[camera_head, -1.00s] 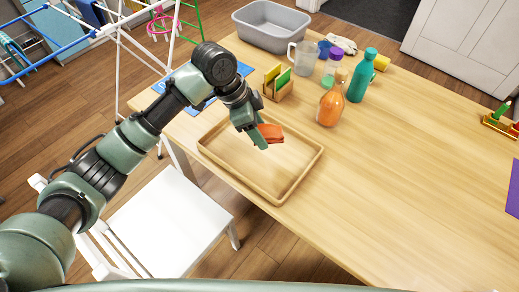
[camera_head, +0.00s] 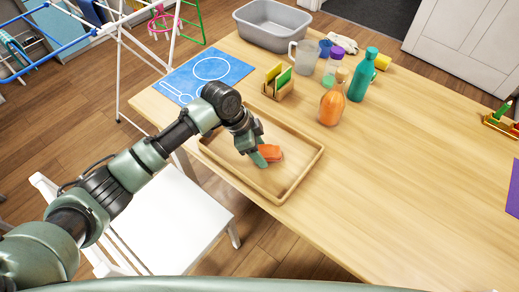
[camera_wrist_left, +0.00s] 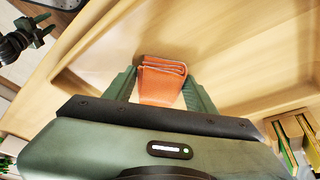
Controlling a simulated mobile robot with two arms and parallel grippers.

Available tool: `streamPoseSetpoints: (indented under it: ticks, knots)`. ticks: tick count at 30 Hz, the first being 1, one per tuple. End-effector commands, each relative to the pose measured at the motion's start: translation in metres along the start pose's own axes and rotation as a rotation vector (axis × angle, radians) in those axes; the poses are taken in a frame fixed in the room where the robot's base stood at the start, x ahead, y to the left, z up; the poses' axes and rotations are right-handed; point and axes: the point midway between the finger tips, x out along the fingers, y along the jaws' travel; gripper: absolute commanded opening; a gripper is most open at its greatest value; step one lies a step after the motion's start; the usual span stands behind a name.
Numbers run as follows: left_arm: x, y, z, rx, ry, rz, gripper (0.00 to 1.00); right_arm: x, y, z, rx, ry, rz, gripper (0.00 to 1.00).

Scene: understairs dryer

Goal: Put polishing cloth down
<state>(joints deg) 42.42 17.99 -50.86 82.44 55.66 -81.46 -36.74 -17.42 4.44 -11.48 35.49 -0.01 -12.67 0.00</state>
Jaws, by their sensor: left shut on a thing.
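The polishing cloth (camera_head: 271,153) is a folded orange cloth. My left gripper (camera_head: 262,157) is shut on it, low inside the wooden tray (camera_head: 291,186). In the left wrist view the cloth (camera_wrist_left: 161,82) sits between the two green fingers, its folded layers facing the camera. The tray floor is close beneath it; I cannot tell whether the cloth touches it.
A wooden holder (camera_head: 277,88) with yellow and green pieces stands behind the tray. An orange bottle (camera_head: 332,103), a teal bottle (camera_head: 362,77) and a clear jug (camera_head: 303,57) stand further right. A blue mat (camera_head: 207,74) lies behind left.

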Motion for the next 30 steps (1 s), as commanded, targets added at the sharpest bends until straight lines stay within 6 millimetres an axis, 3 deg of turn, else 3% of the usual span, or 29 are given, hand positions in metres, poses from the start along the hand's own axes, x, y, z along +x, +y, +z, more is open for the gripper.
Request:
streamPoseSetpoints:
  ticks: [2, 3, 5, 17, 30]
  knots:
    - [0.003, 0.000, 0.001, -0.001, 0.000, 0.001, 0.23, 0.001, 0.000, 0.000, 0.000, 0.000, 0.000, 0.36]
    - [0.002, 0.000, 0.001, 0.000, 0.000, 0.001, 0.67, 0.000, 0.000, -0.001, 0.000, 0.001, 0.000, 0.36]
    - [0.002, 0.000, 0.001, 0.000, 0.000, 0.001, 0.77, 0.000, 0.000, -0.001, 0.000, 0.001, 0.000, 0.36]
    - [-0.005, -0.001, 0.000, 0.000, 0.000, -0.001, 0.77, 0.000, 0.003, -0.003, -0.001, 0.005, 0.003, 0.36]
    - [-0.091, -0.001, 0.000, 0.001, 0.000, -0.003, 0.77, 0.001, 0.004, -0.004, -0.001, 0.006, 0.005, 0.36]
